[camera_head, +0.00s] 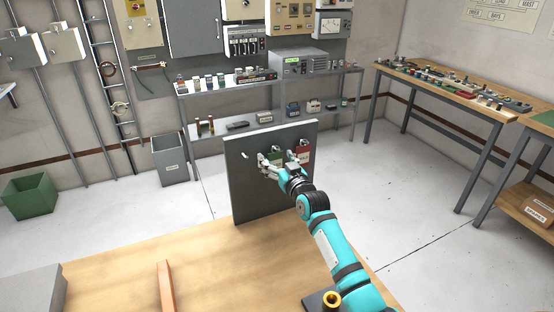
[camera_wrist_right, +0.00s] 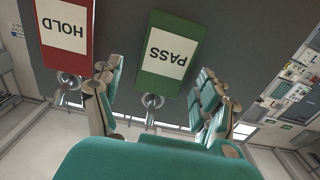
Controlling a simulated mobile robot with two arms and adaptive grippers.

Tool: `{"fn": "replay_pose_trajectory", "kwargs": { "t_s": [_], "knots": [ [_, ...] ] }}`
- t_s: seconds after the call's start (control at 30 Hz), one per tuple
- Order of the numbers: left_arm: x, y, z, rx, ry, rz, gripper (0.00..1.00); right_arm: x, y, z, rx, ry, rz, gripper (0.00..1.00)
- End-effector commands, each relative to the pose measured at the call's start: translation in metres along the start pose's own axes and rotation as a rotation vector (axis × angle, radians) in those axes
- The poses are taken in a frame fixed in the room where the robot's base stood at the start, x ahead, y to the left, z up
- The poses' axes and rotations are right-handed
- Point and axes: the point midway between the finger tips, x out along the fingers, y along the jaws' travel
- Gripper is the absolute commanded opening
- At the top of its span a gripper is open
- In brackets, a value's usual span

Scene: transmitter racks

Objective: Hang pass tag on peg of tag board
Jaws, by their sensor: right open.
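The grey tag board (camera_head: 240,190) stands upright on the wooden table. The green pass tag (camera_wrist_right: 168,54) is against the board, upside down in the right wrist view, with a metal ring or peg at its top end; it is partly hidden behind my gripper in the head view. My right gripper (camera_wrist_right: 152,98) is open, with its fingers on either side of the tag's ring end and gaps to both sides. A red HOLD tag (camera_wrist_right: 65,32) hangs beside it and also shows in the head view (camera_head: 304,155). A bare pale peg (camera_head: 246,155) sticks out at the board's left. My left gripper is out of view.
An orange bar (camera_head: 165,288) and a grey block (camera_head: 35,292) are on the table's left part. A brass ring-topped piece (camera_head: 331,298) is near the front, beside my right arm. Loaded shelves (camera_head: 225,88) stand behind the board. The table left of the board is clear.

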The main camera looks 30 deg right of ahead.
Motion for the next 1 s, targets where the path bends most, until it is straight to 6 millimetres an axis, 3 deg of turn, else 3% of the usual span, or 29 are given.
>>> {"fn": "replay_pose_trajectory", "kwargs": {
  "t_s": [0.2,0.67,1.0],
  "knots": [
    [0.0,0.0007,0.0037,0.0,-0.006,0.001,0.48,0.0001,0.0,-0.0001,0.0,0.0,0.0,0.75],
    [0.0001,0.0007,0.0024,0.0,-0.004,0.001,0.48,-0.0001,0.0,-0.0002,0.0,0.001,0.0,0.16],
    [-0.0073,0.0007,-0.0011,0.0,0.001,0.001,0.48,-0.0018,-0.0002,-0.0048,-0.001,0.001,0.0,0.15]
  ]
}}
